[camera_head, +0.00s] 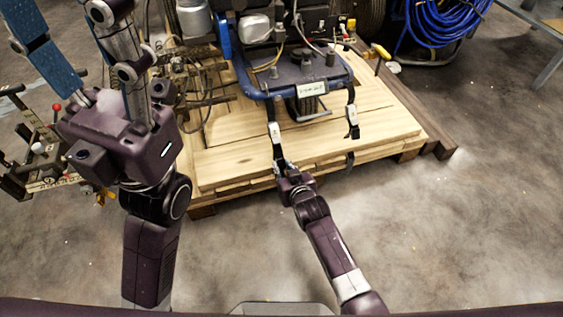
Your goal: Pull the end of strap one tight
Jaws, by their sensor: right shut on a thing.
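The line striper (300,72) stands on a wooden pallet (235,165), with a blue frame bar along its front. A strap with a pale buckle (275,132) runs down from the left of that bar toward the pallet's front edge. My right gripper (281,168) is shut on the lower end of this strap, at the front edge. The fingers hide the held end.
Metal equipment with a red knob (57,107) stands at the left, partly behind my left arm. A coiled blue hose (440,22) is at the back right. A dark wooden beam (437,140) lies along the pallet's right side. The concrete floor in front and right is clear.

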